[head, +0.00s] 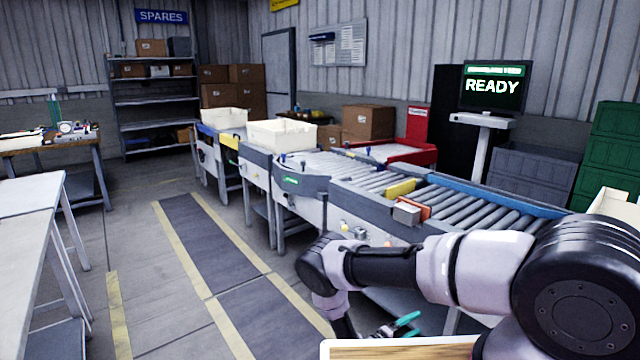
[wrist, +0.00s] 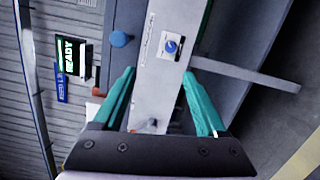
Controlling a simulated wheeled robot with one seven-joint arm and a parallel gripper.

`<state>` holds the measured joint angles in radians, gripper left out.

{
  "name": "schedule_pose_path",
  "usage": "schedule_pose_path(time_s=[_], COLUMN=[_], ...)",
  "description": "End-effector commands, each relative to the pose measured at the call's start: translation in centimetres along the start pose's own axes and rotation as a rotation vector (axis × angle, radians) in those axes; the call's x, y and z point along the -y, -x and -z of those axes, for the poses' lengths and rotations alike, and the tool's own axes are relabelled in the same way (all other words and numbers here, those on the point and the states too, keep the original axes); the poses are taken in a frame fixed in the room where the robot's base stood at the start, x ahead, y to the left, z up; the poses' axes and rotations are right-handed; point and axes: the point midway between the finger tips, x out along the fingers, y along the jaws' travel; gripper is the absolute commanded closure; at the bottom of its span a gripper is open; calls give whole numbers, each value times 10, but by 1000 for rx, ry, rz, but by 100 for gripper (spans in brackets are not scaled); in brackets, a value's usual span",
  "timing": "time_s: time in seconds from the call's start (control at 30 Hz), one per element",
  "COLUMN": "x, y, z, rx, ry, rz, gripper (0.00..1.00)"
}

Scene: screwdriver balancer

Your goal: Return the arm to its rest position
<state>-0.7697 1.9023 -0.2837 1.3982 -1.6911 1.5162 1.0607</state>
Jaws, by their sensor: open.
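My gripper (head: 408,328) shows low in the head view, with teal fingers in front of the conveyor's near side. In the wrist view the two teal fingers of my gripper (wrist: 162,95) stand wide apart with nothing between them. Behind them is the grey side face of the conveyor, with a blue knob (wrist: 171,47) on it. My arm is bent across the lower right of the head view. Part of the gripper is hidden in the head view.
A roller conveyor (head: 468,207) runs across the middle, with white totes (head: 282,135) on its far part. A screen reading READY (head: 492,86) stands behind it. A pale table (head: 25,245) is at the left. The marked floor lane (head: 215,240) is clear.

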Motion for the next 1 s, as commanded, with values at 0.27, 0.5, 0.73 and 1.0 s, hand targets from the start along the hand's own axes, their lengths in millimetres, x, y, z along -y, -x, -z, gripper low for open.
schedule_pose_path(time_s=[0.27,0.5,0.73,1.0], x=[-63,-157,-250,-354], y=[0,0,2,10], z=[16,24,14,-14], rx=[165,376,537,646], ry=[-52,-132,-225,-361], rz=[103,292,515,795], gripper=[25,25,25,25])
